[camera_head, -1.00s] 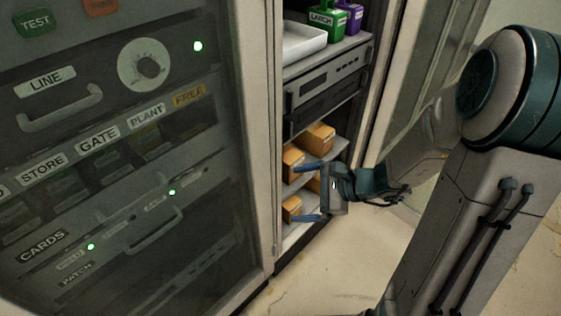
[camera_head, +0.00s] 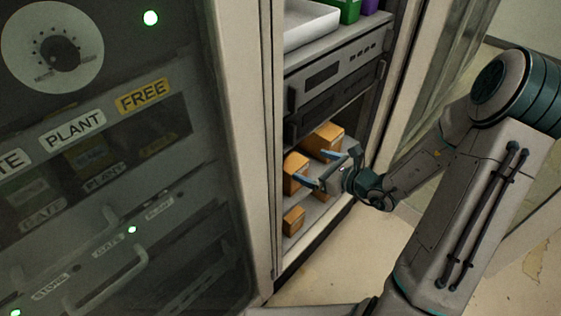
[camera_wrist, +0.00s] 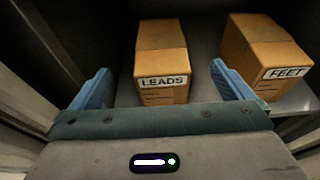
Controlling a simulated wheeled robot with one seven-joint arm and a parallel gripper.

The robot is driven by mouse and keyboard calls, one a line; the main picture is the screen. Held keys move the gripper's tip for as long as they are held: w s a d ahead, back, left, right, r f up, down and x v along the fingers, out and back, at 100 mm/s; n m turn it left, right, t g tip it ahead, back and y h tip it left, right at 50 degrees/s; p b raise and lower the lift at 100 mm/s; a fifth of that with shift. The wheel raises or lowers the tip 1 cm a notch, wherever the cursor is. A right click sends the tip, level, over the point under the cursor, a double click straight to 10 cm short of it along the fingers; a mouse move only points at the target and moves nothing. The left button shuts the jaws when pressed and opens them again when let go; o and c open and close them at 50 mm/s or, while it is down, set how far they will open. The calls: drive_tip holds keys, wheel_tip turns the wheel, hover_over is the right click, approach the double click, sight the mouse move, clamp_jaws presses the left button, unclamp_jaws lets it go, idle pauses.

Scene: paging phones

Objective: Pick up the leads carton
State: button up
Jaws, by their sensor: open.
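The leads carton (camera_wrist: 162,62) is an orange-brown box with a white LEADS label on its front. In the wrist view it stands upright on a shelf, between and just beyond my open fingers, with gaps on both sides. In the head view it appears to be the left carton (camera_head: 295,165) on the upper carton shelf; its label is unreadable there. My gripper (camera_head: 325,172) is open and empty in front of it, one blue finger overlapping it in the picture. The two fingers also frame it in the wrist view (camera_wrist: 160,78).
The feet carton (camera_wrist: 268,50) stands close on the right, near my right finger. Another carton (camera_head: 293,220) is on the lower shelf. Grey equipment (camera_head: 335,85) sits above the cartons, with a white tray (camera_head: 312,25) higher. A labelled panel (camera_head: 110,190) fills the left.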

sight(286, 157)
drive_tip(key=b+x, duration=0.1)
drive_tip(key=x, duration=0.5)
drive_tip(key=shift+a+f, duration=0.15)
drive_tip(key=x, duration=0.1)
drive_tip(key=b+x, duration=0.1)
drive_tip(key=x, duration=0.3)
drive_tip(key=shift+f+b, duration=0.3)
drive_tip(key=shift+b, duration=0.1)
drive_tip(key=shift+r, duration=0.1)
drive_tip(key=c, duration=1.7)
drive_tip(key=shift+c, duration=0.2)
